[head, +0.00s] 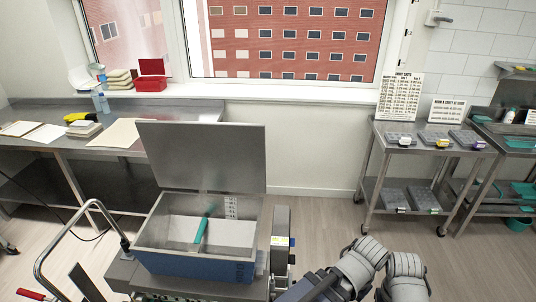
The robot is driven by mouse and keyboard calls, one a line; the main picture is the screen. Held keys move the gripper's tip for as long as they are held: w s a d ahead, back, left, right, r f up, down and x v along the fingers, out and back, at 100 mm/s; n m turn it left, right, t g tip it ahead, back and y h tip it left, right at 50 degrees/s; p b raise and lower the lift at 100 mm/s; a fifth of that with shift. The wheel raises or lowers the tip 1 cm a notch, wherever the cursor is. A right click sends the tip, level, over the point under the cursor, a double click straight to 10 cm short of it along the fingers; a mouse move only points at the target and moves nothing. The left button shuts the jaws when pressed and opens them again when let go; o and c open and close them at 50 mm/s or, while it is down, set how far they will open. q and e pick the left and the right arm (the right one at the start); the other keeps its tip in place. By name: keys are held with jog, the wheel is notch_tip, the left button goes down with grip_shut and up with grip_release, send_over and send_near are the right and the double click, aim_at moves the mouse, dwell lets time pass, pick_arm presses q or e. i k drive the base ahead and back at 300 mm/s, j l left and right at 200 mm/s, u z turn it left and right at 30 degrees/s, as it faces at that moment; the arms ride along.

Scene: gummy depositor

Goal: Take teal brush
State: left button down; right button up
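The teal brush (202,229) lies inside the open box-shaped hopper (165,266) in the lower middle of the head view. It leans at a slant against the pale inner floor, its upper end toward the back wall. The hopper has a blue front, and its grey metal lid (205,155) stands raised at the back. Grey links of my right arm show at the bottom, right of the hopper and apart from the brush. No fingertips of my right gripper show. My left gripper is not in view.
A curved metal handle (72,222) rises left of the hopper. A grey upright unit (280,240) stands close at its right. A cart (428,140) with trays stands right. Floor between is clear.

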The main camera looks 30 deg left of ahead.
aim_at(195, 247)
jog(key=z, duration=1.25)
jog(key=i+u, duration=0.4)
jog(key=i+l+u, duration=0.1)
jog(key=i+u, duration=0.25)
jog(key=i, duration=0.2)
jog(key=i+j+u, duration=0.1)
jog(key=i+u, duration=0.2)
jog(key=i, duration=0.35)
jog(key=i+u, duration=0.35)
jog(key=i, duration=0.3)
jog(key=i+u, duration=0.4)
jog(key=i, duration=0.15)
jog(key=i+l+u, duration=0.25)
jog(key=i+u, duration=1)
jog(key=u, duration=2.6)
jog(key=l, duration=0.1)
